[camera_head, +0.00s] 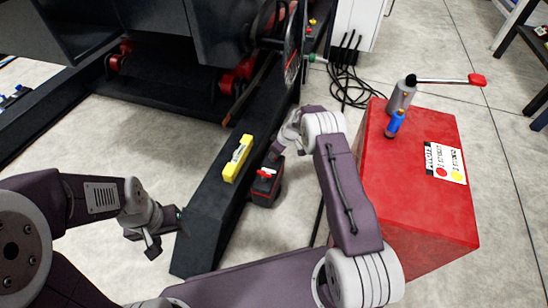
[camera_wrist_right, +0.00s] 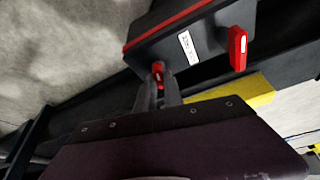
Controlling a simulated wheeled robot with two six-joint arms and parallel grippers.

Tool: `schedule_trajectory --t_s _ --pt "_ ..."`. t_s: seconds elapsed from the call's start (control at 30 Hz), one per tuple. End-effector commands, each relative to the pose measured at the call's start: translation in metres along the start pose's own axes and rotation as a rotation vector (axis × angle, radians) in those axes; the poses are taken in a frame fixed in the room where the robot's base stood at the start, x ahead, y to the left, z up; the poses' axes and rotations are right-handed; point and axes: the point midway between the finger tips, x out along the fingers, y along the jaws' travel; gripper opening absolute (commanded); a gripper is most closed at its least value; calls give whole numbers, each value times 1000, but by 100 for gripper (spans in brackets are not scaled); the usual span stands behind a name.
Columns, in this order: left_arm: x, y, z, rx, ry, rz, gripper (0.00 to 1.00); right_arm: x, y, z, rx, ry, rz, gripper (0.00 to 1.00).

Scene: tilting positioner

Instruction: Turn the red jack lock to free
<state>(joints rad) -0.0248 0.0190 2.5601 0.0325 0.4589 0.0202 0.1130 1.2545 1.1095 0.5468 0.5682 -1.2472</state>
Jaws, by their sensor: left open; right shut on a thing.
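A black jack box with red trim (camera_head: 265,190) stands on the floor beside the dark beam; it also fills the upper part of the right wrist view (camera_wrist_right: 205,45). My right gripper (camera_wrist_right: 158,80) is shut on a small red part at the box's edge, which I take to be the red jack lock (camera_wrist_right: 158,68). Its fingers hide much of that part. A second red piece with a white mark (camera_wrist_right: 237,48) sticks out of the box to the right. My left gripper (camera_head: 167,234) is open and empty, left of the dark beam and far from the box.
A yellow block (camera_head: 237,158) lies on the dark beam (camera_head: 215,205), close to the box. A red cabinet (camera_head: 415,190) stands at the right, with a grey bottle-like item, a blue item and a red-ended bar on top. Black cables (camera_head: 345,80) lie behind it.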

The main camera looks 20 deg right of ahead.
Motion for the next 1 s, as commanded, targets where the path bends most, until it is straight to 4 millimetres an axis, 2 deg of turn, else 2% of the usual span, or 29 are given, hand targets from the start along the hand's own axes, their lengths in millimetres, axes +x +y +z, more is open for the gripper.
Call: schedule_trajectory --t_s 0.1,0.4,1.0 --pt "12 0 1 0 0 0 58 4 1 2 -77 -2 -31 0" --pt "22 0 2 0 0 0 58 2 2 2 -217 -3 -89 0" --pt "25 0 2 0 0 0 58 1 1 2 -272 -5 -114 0"
